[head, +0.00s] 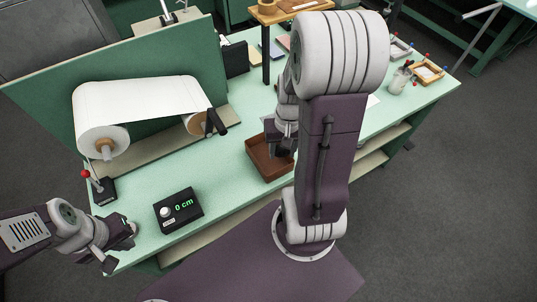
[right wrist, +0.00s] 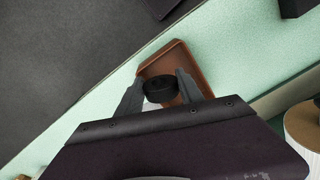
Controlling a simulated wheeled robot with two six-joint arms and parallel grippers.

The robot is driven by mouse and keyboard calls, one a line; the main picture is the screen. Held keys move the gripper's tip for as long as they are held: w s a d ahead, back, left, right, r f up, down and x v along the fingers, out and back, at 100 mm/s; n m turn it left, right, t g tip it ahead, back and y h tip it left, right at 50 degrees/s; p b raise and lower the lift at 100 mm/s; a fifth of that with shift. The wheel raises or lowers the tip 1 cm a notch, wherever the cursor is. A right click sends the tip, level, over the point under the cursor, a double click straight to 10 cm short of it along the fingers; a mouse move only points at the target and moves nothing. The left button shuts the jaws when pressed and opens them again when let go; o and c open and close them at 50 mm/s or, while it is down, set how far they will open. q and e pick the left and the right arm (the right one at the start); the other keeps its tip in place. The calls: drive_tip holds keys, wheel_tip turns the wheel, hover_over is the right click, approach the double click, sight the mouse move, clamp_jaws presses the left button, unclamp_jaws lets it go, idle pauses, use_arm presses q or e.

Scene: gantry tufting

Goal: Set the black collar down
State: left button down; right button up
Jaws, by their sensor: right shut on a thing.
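The black collar (right wrist: 160,90) is a short dark ring. It sits between the two fingertips of my right gripper (right wrist: 160,92), which is shut on it. In the right wrist view the collar is in front of a brown tray (right wrist: 184,52). In the head view my right gripper (head: 279,150) is over the same brown tray (head: 258,168), and the collar is hidden there by the gripper and arm. I cannot tell how high the collar is above the tray floor. My left gripper (head: 120,236) is at the table's front left corner, away from the tray; its finger gap is unclear.
A black box reading 0 cm (head: 179,211) stands left of the tray. A large white roll (head: 140,105) is mounted before a green panel (head: 150,58). A small wooden stand (head: 290,12) is behind. The pale green table (head: 222,168) is clear between box and tray.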

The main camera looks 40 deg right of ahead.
hover_over(264, 154)
drive_tip(key=f, duration=0.5)
drive_tip(key=shift+s+d+p, duration=0.1)
drive_tip(key=shift+s+p, duration=0.15)
drive_tip(key=shift+p, duration=0.05)
drive_tip(key=shift+w+f, duration=0.2)
drive_tip(key=shift+w, duration=0.1)
wheel_tip(264, 154, down, 3)
drive_tip(key=shift+s+f, duration=0.1)
drive_tip(key=shift+s, duration=0.05)
drive_tip(key=shift+w+f, duration=0.2)
drive_tip(key=shift+f, duration=0.25)
drive_tip(key=shift+s, duration=0.1)
drive_tip(key=shift+f, duration=0.1)
drive_tip(key=o, duration=1.1)
